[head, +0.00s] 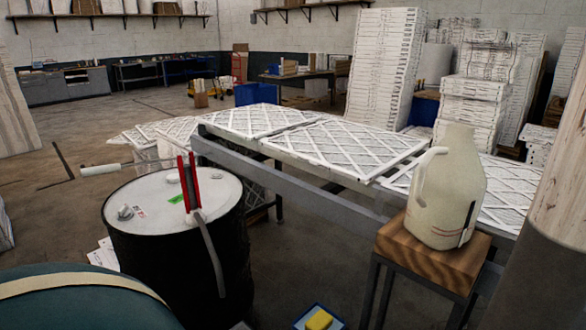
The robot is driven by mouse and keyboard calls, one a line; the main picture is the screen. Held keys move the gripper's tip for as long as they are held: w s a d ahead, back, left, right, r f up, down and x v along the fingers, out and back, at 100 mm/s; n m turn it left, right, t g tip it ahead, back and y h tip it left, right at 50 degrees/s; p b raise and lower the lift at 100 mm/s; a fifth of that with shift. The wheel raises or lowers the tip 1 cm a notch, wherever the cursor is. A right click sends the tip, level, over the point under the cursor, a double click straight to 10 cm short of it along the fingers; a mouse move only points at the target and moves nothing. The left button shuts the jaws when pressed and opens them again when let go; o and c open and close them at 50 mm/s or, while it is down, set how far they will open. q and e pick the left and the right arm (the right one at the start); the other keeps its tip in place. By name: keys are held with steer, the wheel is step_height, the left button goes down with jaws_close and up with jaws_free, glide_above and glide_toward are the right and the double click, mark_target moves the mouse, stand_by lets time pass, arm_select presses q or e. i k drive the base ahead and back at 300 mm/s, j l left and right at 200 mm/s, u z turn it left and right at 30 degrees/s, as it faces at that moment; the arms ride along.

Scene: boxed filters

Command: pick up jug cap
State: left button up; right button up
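A cream jug (447,195) stands upright on a wooden-topped stool (434,255) at the right of the head view. Its handle side faces left, and its neck is at the top. I cannot make out a separate cap on the neck; the top has the same pale colour as the body. A small pale round fitting (125,212) sits on the lid of a black drum at the left; I cannot tell whether it is a loose cap or part of the drum. Neither of my grippers shows in this view.
The black drum (180,265) carries a red and grey pump-like tool (189,183) on its white lid. A table with white lattice filters (350,143) runs behind the stool. A yellow block (319,320) lies on the floor-level blue tray. A pale post stands at far right.

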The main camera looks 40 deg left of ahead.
mark_target(174, 178)
steer(key=u, duration=2.15)
